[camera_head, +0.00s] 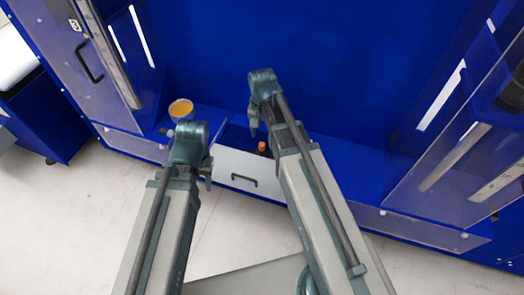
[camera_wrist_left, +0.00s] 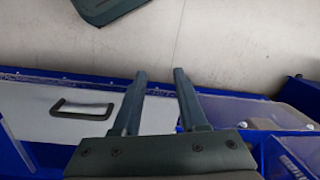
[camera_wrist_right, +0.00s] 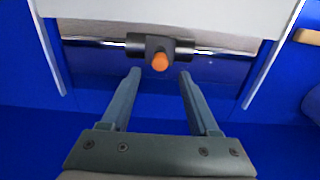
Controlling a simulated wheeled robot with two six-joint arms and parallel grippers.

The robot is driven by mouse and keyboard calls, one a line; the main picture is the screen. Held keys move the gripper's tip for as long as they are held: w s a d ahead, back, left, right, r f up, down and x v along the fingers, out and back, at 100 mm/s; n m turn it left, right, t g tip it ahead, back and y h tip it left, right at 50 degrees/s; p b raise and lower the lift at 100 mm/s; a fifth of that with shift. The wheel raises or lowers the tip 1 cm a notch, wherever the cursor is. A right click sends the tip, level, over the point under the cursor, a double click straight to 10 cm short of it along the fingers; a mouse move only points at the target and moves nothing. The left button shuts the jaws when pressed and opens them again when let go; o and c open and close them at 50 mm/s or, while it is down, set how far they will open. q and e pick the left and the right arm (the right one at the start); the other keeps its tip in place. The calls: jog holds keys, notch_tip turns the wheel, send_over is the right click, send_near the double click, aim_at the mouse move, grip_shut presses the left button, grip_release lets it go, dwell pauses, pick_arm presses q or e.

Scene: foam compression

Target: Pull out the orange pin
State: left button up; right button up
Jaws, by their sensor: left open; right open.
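The orange pin (camera_wrist_right: 160,62) sits on a black bracket (camera_wrist_right: 140,44) on a metal bar in the right wrist view, and shows in the head view (camera_head: 262,146) inside the open drawer. My right gripper (camera_wrist_right: 158,74) is open, with its fingertips either side of the pin in the picture; I cannot tell whether they touch it. In the head view my right gripper (camera_head: 254,130) points down near the pin. My left gripper (camera_wrist_left: 161,74) is open and empty, outside the drawer front beside its handle.
The white drawer front (camera_head: 233,165) has a dark handle (camera_head: 244,180), also in the left wrist view (camera_wrist_left: 82,108). A yellow-topped round container (camera_head: 181,109) stands on the blue ledge at left. Clear panels (camera_head: 450,150) stand at right. Blue walls enclose the drawer.

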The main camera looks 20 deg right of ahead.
aim_at(262, 144)
notch_tip(262, 144, down, 6)
jog(key=b, duration=0.5)
jog(key=shift+f, duration=0.15)
pick_arm(q)
notch_tip(262, 144, down, 6)
jog(key=shift+f, duration=0.15)
pick_arm(e)
grip_shut()
dwell(0.3)
dwell(0.8)
dwell(0.5)
pick_arm(q)
notch_tip(262, 144, up, 6)
jog(key=p, duration=0.5)
jog(key=shift+p, duration=0.35)
pick_arm(e)
jog(key=shift+r, duration=3.05)
